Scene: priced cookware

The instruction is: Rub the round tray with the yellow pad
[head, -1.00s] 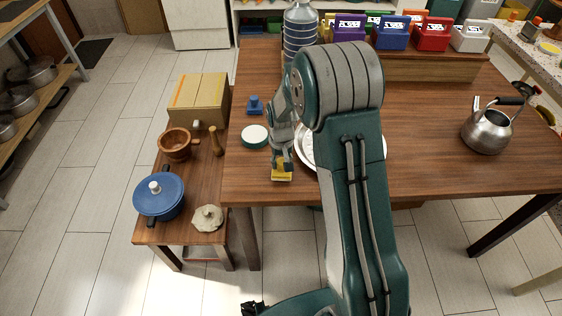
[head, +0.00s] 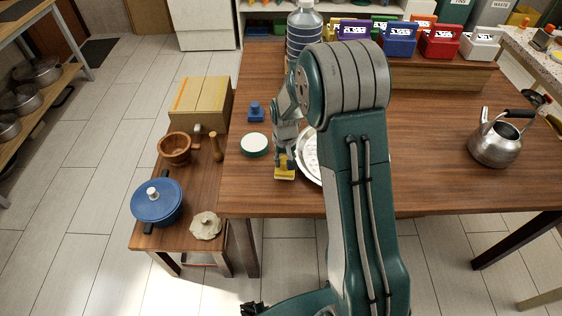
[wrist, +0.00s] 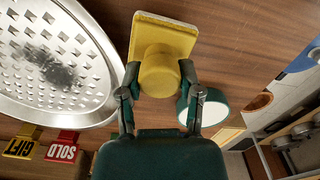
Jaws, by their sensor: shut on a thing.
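My gripper (wrist: 159,80) is shut on the round knob of the yellow pad (wrist: 165,30). In the head view the yellow pad (head: 285,174) is just left of the round tray (head: 309,158), near the table's front edge. Whether the pad touches the table is unclear. The round tray is silver and mostly hidden behind my arm in the head view. In the wrist view the round tray (wrist: 100,62) shows a raised diamond pattern and a dark smudge in its middle. The pad is beside the tray's rim, not over the smudge.
A white-and-green round item (head: 255,144) and a blue knobbed item (head: 256,112) lie left on the table. A large bottle (head: 304,35) stands behind my arm. A kettle (head: 496,138) stands right. A low side bench holds a blue pot (head: 157,203).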

